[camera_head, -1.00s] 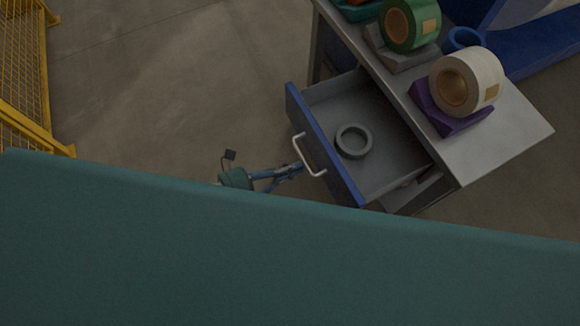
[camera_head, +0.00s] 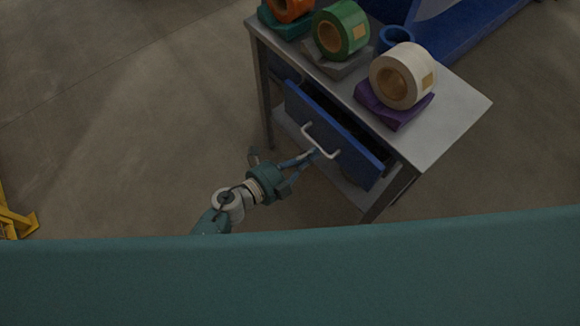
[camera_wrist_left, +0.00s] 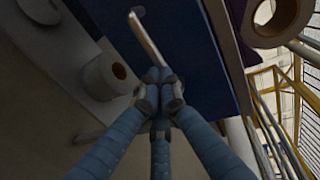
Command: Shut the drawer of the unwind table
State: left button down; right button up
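The unwind table (camera_head: 455,110) has a grey top and stands right of centre in the head view. Its drawer (camera_head: 345,140) has a blue front with a pale bar handle (camera_head: 318,143). My right gripper is not in view.
Orange, green (camera_head: 341,28) and white (camera_head: 403,76) rolls sit on stands on the tabletop, beside a blue ring (camera_head: 396,39). A yellow fence part (camera_head: 14,218) is at the far left. The floor left of the table is clear.

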aim_at(329, 140)
pick_arm(q)
jog(key=x, duration=0.2)
jog(key=r+x, duration=0.1)
jog(key=x, duration=0.2)
jog(key=shift+d, duration=0.1)
jog(key=shift+r, duration=0.15)
jog(key=shift+w+d+r, duration=0.1)
